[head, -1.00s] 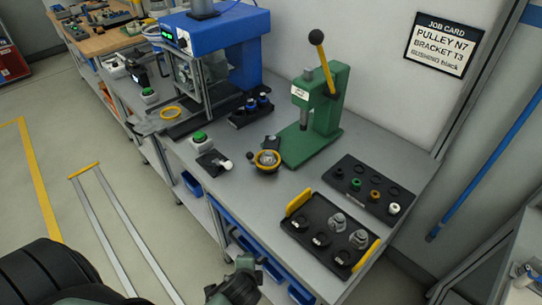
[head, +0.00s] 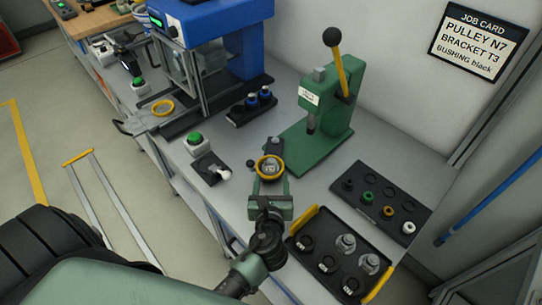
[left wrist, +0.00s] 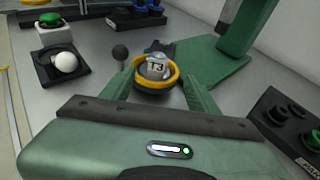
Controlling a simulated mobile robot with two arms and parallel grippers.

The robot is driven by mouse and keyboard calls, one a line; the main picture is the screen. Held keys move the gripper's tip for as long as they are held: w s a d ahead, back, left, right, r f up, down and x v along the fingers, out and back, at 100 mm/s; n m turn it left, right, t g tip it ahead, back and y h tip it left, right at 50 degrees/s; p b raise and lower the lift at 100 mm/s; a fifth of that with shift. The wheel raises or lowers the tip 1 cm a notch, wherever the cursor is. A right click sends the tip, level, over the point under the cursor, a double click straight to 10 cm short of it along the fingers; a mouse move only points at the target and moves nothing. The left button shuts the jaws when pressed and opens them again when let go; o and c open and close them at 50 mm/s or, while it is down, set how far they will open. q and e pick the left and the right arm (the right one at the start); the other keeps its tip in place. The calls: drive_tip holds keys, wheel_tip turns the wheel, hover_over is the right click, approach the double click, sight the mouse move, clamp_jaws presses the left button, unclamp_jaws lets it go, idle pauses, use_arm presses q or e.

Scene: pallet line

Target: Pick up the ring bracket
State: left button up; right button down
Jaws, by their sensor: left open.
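A small grey metal piece marked T3 sits inside a yellow ring (head: 270,166) on a dark fixture with a black ball knob (head: 251,163), in front of the green press. I take this marked piece to be the ring bracket (left wrist: 157,69); whether the yellow ring is part of it I cannot tell. My left gripper (head: 271,182) is open, its fingers pointing at the ring from the near side. In the left wrist view the fingertips (left wrist: 158,76) lie on either side of the yellow ring. Contact cannot be made out. My right gripper is not in view.
The green lever press (head: 322,125) stands just behind. A black tray with yellow handles (head: 318,232) holds several parts to the right, near a bushing rack (head: 355,207). Another yellow ring (head: 162,107) lies by the blue machine.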

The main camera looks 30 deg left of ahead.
sight(270, 168)
use_arm(q)
drive_tip(key=shift+w+a+f, duration=0.1)
drive_tip(key=shift+w+a, duration=0.1)
drive_tip(key=shift+w, duration=0.45)
drive_tip(key=shift+w+a, duration=0.15)
drive_tip(key=shift+w, duration=0.1)
drive_tip(key=shift+w+a+f+p, duration=0.1)
drive_tip(key=shift+w+a+p, duration=0.6)
drive_tip(key=shift+w+a, duration=0.15)
drive_tip(key=x, duration=0.2)
drive_tip(key=shift+w+a+f, duration=0.15)
drive_tip(key=shift+w+f, duration=0.1)
drive_tip(key=shift+f, duration=0.05)
drive_tip(key=shift+w+a+f, duration=0.1)
drive_tip(key=shift+w+f, duration=0.05)
drive_tip(key=shift+w, duration=0.05)
drive_tip(key=shift+s, duration=0.1)
drive_tip(key=c, duration=1.3)
clamp_jaws()
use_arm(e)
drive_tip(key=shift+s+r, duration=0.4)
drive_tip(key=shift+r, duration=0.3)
